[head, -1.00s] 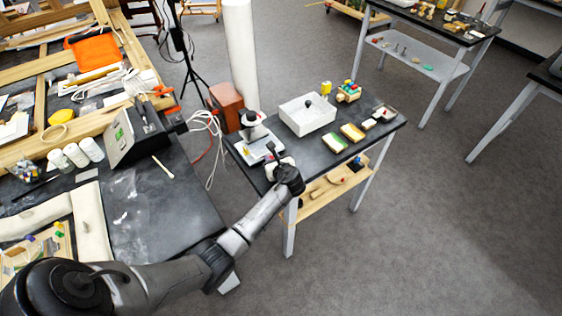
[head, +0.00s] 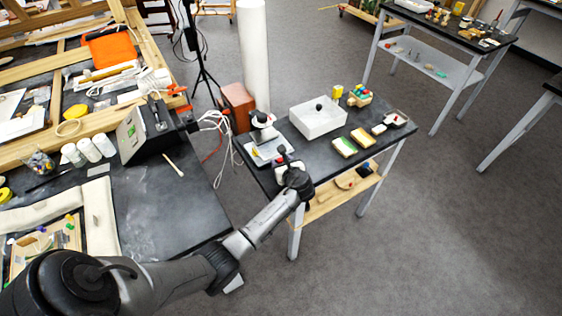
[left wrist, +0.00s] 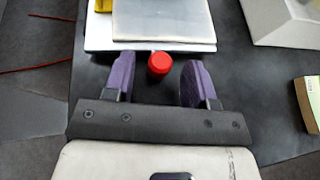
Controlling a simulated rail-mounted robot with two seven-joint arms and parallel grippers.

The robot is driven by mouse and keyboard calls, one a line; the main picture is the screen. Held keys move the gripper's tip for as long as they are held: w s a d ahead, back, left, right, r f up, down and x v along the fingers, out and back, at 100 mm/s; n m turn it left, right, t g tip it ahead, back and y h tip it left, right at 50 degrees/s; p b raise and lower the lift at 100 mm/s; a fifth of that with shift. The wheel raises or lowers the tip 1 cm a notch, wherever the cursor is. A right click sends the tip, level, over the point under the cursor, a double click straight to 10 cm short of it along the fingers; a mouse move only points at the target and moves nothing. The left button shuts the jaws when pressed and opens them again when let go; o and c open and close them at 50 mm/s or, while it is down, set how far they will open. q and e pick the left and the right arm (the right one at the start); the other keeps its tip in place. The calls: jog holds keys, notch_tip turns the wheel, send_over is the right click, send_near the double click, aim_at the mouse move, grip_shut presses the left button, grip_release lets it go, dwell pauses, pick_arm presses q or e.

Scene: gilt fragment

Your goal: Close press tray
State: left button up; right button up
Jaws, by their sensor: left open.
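The press (head: 264,136) stands at the left end of the small black table, with a pale flat tray at its base. In the left wrist view the tray (left wrist: 130,46) shows as a white slab with a grey sheet or plate over it. A red round knob (left wrist: 159,63) sits at the tray's near edge. My left gripper (left wrist: 157,73) is open, its two purple fingers pointing at the tray, with the knob appearing between their tips. I see no finger touching it. In the head view my left gripper (head: 284,158) is at the table's near edge, partly hiding the tray. My right gripper is not in view.
A white box (head: 318,118) with a black knob stands right of the press.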

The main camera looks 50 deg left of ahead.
pick_arm(q)
jog(key=p+v, duration=0.2)
jog(key=v, duration=0.8)
jog(key=shift+s+d+r, duration=0.1)
jog(key=shift+d+r, duration=0.05)
jog(key=shift+d, duration=0.2)
jog(key=shift+v, duration=0.95)
